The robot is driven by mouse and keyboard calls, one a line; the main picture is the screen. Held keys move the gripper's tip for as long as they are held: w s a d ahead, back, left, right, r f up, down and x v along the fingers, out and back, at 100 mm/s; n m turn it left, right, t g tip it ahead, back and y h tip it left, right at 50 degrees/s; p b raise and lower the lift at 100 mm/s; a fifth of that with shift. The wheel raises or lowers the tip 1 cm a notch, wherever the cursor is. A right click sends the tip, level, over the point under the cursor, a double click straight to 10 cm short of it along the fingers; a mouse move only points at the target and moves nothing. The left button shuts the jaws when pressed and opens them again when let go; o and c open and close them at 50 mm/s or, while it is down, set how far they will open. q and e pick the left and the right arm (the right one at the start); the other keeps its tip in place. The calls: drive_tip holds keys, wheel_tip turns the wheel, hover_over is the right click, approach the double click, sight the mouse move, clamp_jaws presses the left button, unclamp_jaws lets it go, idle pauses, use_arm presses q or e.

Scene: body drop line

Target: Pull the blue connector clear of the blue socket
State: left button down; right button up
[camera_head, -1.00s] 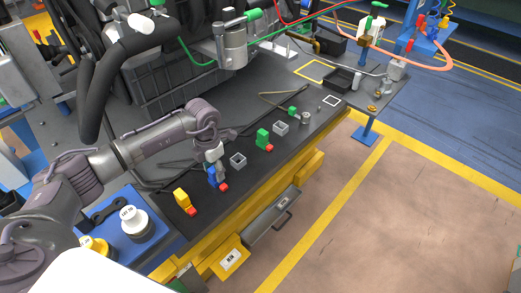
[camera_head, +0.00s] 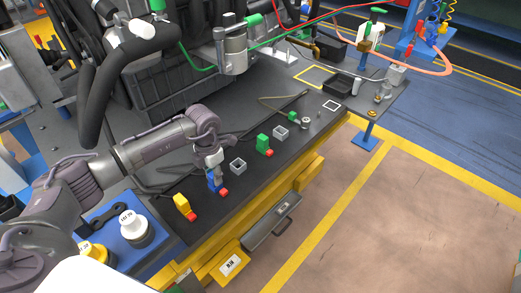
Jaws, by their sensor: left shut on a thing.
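The blue connector (camera_head: 213,184), with a red tab at its lower right, is on the dark bench top near the front edge. My left gripper (camera_head: 214,172) is shut on its upper part from above. The blue socket cannot be told apart from the connector at this size, so I cannot tell whether they are joined or apart. My right gripper is not in view.
A yellow block with a red tab (camera_head: 183,205) stands to the left, a green one (camera_head: 263,144) to the right. Small grey square holders (camera_head: 238,166) (camera_head: 280,132) sit between and beyond. A black tray (camera_head: 338,86) is farther back. The floor in front is clear.

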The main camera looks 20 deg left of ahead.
use_arm(q)
drive_tip(key=shift+r+p, duration=0.3)
drive_tip(key=shift+r, duration=0.2)
idle(0.3)
drive_tip(key=shift+r+p, duration=0.3)
drive_tip(key=shift+r, duration=0.1)
drive_tip(key=shift+r, duration=0.4)
drive_tip(key=shift+r+p, duration=1.85)
drive_tip(key=shift+r, duration=0.8)
